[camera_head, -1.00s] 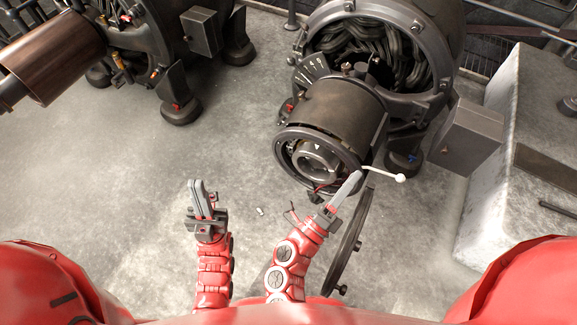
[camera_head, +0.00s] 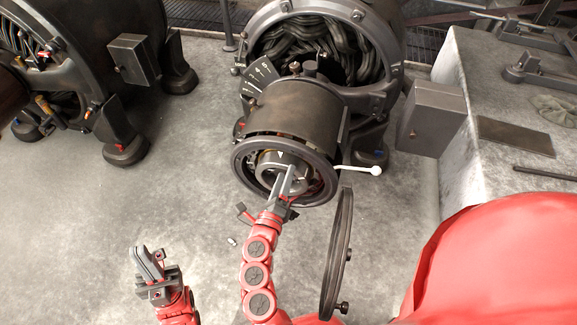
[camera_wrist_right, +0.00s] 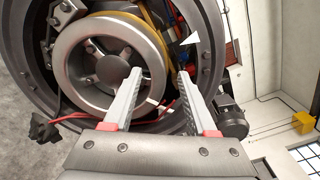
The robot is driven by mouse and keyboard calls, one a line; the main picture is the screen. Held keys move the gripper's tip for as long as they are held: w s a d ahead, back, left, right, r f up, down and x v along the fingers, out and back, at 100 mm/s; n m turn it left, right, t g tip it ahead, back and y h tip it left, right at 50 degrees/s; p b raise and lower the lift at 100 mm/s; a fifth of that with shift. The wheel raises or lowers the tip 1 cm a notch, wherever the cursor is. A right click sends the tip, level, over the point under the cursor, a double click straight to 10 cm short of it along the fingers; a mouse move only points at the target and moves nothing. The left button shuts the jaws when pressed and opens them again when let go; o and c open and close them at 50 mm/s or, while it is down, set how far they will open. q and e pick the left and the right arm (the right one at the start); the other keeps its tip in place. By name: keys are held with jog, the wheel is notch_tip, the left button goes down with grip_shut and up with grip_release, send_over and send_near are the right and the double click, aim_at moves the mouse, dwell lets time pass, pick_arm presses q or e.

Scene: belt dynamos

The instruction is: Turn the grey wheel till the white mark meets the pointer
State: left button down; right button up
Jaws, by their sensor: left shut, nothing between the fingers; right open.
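The grey wheel (camera_wrist_right: 75,88), a pale spoked ring, sits inside the dark round end of the machine. It also shows in the head view (camera_head: 264,160). The pointer (camera_wrist_right: 190,39) is a white triangle at the wheel's upper right in the wrist view. A short white streak (camera_wrist_right: 156,104), apparently the white mark, shows on the lower right rim between my fingers, apart from the pointer. My right gripper (camera_wrist_right: 158,75) is open and empty, its fingertips over the wheel's right side; contact is unclear. My left gripper (camera_head: 146,262) is shut and empty, away at the lower left.
A white-knobbed lever (camera_head: 362,169) sticks out right of the wheel. A dark handwheel (camera_head: 339,255) stands edge-on to the right of my right arm. A grey box (camera_head: 431,117) and a concrete block (camera_head: 455,75) lie beyond. The floor at left is open.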

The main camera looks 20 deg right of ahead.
jog(key=x, duration=0.5)
jog(key=shift+b, duration=0.3)
grip_shut()
jog(key=shift+a, duration=0.1)
dwell(1.0)
